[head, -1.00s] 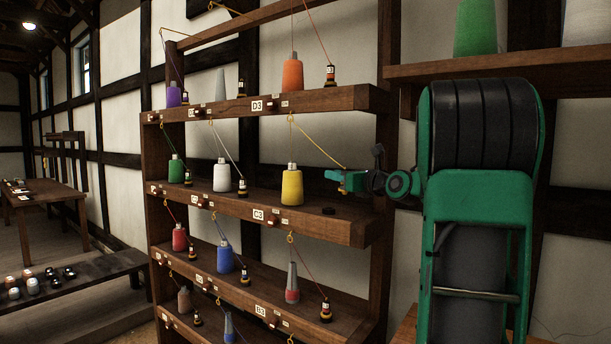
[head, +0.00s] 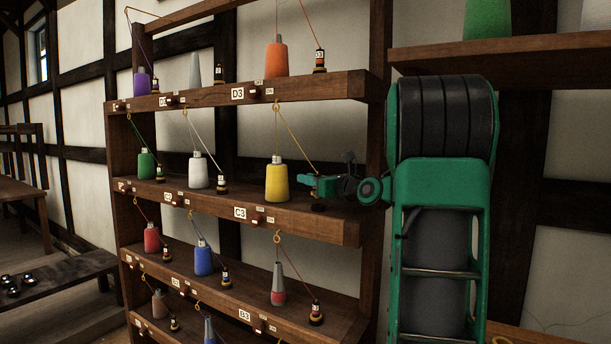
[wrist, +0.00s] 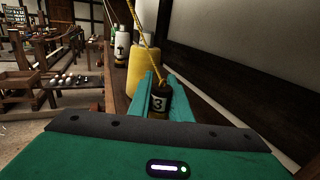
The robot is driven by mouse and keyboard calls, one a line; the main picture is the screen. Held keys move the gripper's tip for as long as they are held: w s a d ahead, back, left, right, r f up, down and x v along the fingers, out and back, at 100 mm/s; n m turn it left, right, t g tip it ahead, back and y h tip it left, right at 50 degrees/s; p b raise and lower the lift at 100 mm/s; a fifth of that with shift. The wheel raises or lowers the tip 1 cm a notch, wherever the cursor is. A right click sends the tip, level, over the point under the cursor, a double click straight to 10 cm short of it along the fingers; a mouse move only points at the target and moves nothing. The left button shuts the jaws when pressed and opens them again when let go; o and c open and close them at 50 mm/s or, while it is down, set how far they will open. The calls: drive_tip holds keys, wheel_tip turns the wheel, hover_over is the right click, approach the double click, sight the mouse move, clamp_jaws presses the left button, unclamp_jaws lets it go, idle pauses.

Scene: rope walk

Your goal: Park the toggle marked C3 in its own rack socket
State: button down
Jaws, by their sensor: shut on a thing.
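The C3 toggle (wrist: 158,103), a dark peg with a pale label reading "3", is between the teal fingers of my gripper (wrist: 160,88) in the wrist view. A yellow cord (head: 296,136) runs from it up to a hook under the D3 shelf edge. In the head view my gripper (head: 312,184) is over the right end of the C3 shelf (head: 300,225), right of the yellow cone (head: 277,182). The dark round socket (head: 318,207) shows just below the fingers. I cannot tell whether the toggle touches it.
The C3 label (head: 240,212) is on the shelf's front edge. The yellow cone (wrist: 143,68) stands close left of the fingers in the wrist view. An orange cone (head: 277,57) is on the shelf above, a grey-red cone (head: 278,285) below. A rack post (head: 375,130) stands behind my gripper.

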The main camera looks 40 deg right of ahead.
drive_tip(key=shift+f, duration=0.9)
drive_tip(key=shift+s, duration=0.2)
idle(0.6)
drive_tip(key=shift+f, duration=0.6)
drive_tip(key=c, duration=1.9)
unclamp_jaws()
drive_tip(key=shift+s, duration=0.15)
drive_tip(key=shift+s+a, duration=0.2)
drive_tip(key=shift+s, duration=5.05)
